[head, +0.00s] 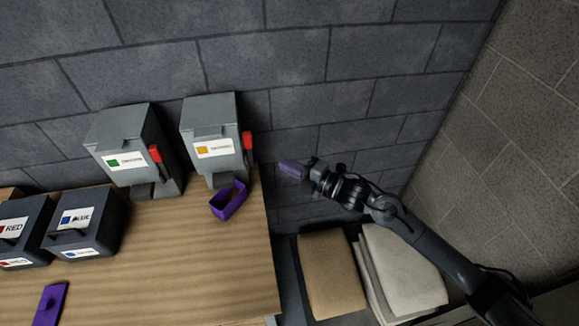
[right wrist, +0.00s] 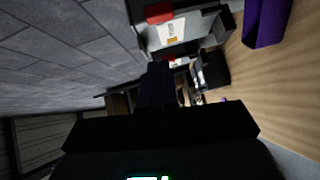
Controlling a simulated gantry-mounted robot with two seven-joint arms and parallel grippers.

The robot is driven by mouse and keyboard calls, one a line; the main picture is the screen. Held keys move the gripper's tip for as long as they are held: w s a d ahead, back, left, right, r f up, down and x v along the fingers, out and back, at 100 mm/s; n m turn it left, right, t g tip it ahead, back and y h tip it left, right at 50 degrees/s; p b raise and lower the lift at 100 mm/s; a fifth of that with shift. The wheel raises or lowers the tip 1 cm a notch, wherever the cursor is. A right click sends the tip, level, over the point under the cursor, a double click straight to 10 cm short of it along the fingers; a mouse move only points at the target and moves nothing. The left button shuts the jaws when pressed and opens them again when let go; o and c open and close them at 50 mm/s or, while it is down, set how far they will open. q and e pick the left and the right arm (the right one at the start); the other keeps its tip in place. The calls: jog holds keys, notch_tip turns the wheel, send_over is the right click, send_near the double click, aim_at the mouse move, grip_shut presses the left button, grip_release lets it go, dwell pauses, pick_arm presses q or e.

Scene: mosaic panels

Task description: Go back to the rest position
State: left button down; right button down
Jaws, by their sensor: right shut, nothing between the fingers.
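My right gripper (head: 284,165) is shut and empty, held in the air to the right of the table's far right corner. Its closed fingers look purplish in the head view; they show dark in the right wrist view (right wrist: 157,85). My right arm reaches in from the lower right of the head view. The gripper is apart from the grey dispenser with the orange label (head: 212,130), which also shows in the right wrist view (right wrist: 180,32). My left gripper is not in view.
An open purple box (head: 229,201) sits on the wooden table (head: 190,270) by that dispenser. A green-label dispenser (head: 128,140) and dark bins (head: 85,225) stand left. A purple piece (head: 50,303) lies in front. Brown (head: 330,275) and pale (head: 405,270) stacks lie right of the table.

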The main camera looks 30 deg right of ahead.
dwell(0.3)
jog(key=s+a+f+m+g+h, duration=0.1)
jog(key=s+a+f+m, duration=0.3)
jog(key=s+f, duration=0.35)
jog(key=s+a+f+m+g+h, duration=0.1)
jog(key=s+a+f+m+h, duration=0.15)
jog(key=s+a+f, duration=0.4)
jog(key=s+d+f+m+g+h, duration=0.2)
jog(key=s+d+m+g, duration=0.15)
jog(key=s+m, duration=0.45)
jog(key=s+d+m+g+h, duration=0.1)
jog(key=s+d+m+g, duration=0.15)
jog(key=s, duration=0.35)
jog(key=s+d+m+g+h, duration=0.2)
jog(key=s+m+g, duration=0.1)
jog(key=s+m, duration=0.15)
notch_tip(320, 180, up, 14)
jog(key=p, duration=1.4)
jog(key=shift+s+r+n, duration=0.15)
jog(key=shift+s+n, duration=0.2)
jog(key=shift+s, duration=0.1)
